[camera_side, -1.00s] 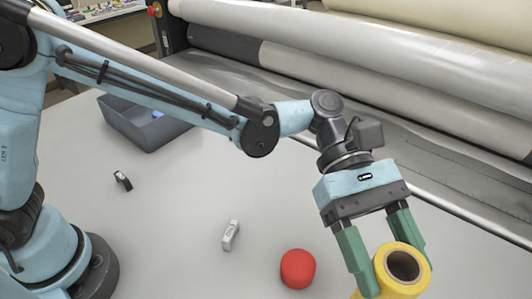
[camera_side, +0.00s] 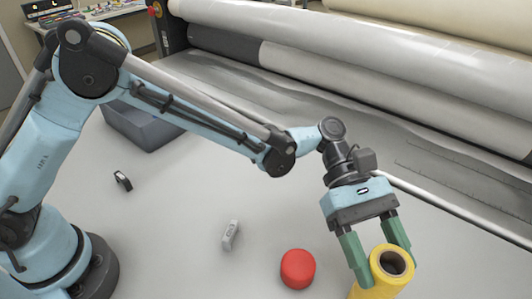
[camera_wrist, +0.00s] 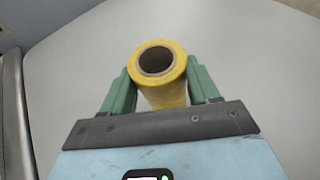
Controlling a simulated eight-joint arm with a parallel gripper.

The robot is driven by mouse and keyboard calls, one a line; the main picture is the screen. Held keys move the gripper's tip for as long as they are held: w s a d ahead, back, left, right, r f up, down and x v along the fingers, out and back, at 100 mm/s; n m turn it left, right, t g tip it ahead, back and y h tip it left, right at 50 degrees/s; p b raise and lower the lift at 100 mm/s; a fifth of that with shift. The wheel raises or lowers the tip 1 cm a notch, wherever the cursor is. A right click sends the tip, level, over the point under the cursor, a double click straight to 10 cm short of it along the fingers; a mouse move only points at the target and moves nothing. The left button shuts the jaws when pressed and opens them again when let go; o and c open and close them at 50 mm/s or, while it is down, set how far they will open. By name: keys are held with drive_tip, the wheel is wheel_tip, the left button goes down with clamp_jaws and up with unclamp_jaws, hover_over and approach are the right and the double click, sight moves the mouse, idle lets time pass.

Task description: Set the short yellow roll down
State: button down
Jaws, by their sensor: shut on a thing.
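The short yellow roll (camera_side: 384,279) stands upright at the lower right of the side view, its hollow brown core facing up. Its lower end is cut off by the picture's edge, so I cannot tell whether it touches the table. My gripper (camera_side: 378,259) has its green fingers shut on the roll, one on each side. In the wrist view the roll (camera_wrist: 163,96) sits between the two fingers (camera_wrist: 160,92), and its base is hidden behind the gripper body.
A red round object (camera_side: 298,269) lies left of the roll. A small grey-white item (camera_side: 230,236) and a small black item (camera_side: 122,181) lie further left. A grey bin (camera_side: 145,130) stands behind my arm. The laminator's rollers (camera_side: 330,75) run along the back.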

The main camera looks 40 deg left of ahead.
drive_tip(key=shift+f, duration=0.1)
drive_tip(key=shift+c, duration=1.3)
unclamp_jaws()
drive_tip(key=shift+f, duration=0.1)
drive_tip(key=shift+r, duration=0.2)
drive_tip(key=w+a+r+m+t+y, duration=0.1)
drive_tip(key=w+a+r+t, duration=0.15)
drive_tip(key=a, duration=0.55)
drive_tip(key=w+a+r+t, duration=0.2)
drive_tip(key=w+a+r, duration=0.2)
drive_tip(key=a, duration=0.3)
drive_tip(key=s+a+f+m+t+y, duration=0.1)
drive_tip(key=s+a+m+t+y, duration=0.1)
drive_tip(key=a, duration=0.6)
drive_tip(key=s+a+f+m+t+y, duration=0.1)
drive_tip(key=s+a+m+t+y, duration=0.2)
drive_tip(key=a, duration=0.5)
drive_tip(key=s+a+f+m+t+y, duration=0.1)
drive_tip(key=s+a+m+t+y, duration=0.1)
drive_tip(key=a+m+t+y, duration=0.3)
drive_tip(key=a, duration=0.4)
drive_tip(key=shift+s, duration=0.25)
